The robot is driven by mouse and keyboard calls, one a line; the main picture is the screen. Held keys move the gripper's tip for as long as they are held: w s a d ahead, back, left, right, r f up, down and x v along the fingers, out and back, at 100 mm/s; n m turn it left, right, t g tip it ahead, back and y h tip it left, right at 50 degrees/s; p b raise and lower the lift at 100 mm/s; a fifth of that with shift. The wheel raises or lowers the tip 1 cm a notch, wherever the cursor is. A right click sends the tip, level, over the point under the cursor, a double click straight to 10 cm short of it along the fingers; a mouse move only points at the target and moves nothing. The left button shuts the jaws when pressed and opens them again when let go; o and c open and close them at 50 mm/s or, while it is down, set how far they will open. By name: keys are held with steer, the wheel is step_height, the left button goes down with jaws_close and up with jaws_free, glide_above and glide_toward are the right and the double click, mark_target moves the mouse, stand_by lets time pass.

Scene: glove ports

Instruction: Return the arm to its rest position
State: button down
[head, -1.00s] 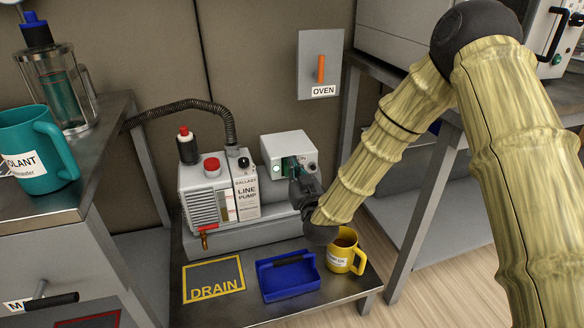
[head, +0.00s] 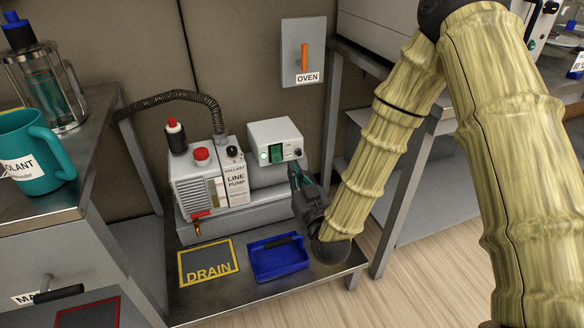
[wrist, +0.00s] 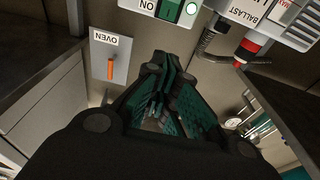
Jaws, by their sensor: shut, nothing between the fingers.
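My bamboo-patterned arm (head: 383,130) reaches down from the upper right. My gripper (head: 296,172) is shut and empty, just below and right of the grey switch box (head: 273,130) marked ON. It appears apart from the box. In the wrist view, my gripper's dark green-padded fingers (wrist: 165,92) are together, with the box's green switch (wrist: 170,9) at the top edge.
The line pump (head: 205,188) stands left of my gripper. A blue tray (head: 279,262) and the DRAIN mat (head: 206,263) lie on the low metal bench. The OVEN switch panel (head: 303,50) is on the wall. A teal mug (head: 30,150) stands on the left counter.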

stand_by(0.4)
steer(key=s+d+f+g+h, duration=0.1)
steer(key=s+d+f+g, duration=0.15)
steer(key=s+f, duration=0.45)
steer(key=s+d+f+m+g, duration=0.15)
steer(key=f+g, duration=0.25)
steer(key=f, duration=0.6)
steer(key=s+d+f+n+g+h, duration=0.1)
steer(key=s+d+f+g, duration=0.15)
steer(key=s+f, duration=0.45)
steer(key=s+d+f+m+g+h, duration=0.1)
steer(key=s+d+f+g, duration=0.25)
steer(key=s, duration=0.45)
steer(key=s+d+f+m+g+h, duration=0.1)
steer(key=s+d+f+g, duration=0.3)
steer(key=s, duration=0.5)
steer(key=s+d+f+m+g+h, duration=0.1)
steer(key=s+d+f+g, duration=0.15)
steer(key=s+f, duration=0.45)
step_height(320, 180, up, 36)
steer(key=p, duration=3.5)
steer(key=shift+s, duration=0.4)
steer(key=shift+a, duration=0.2)
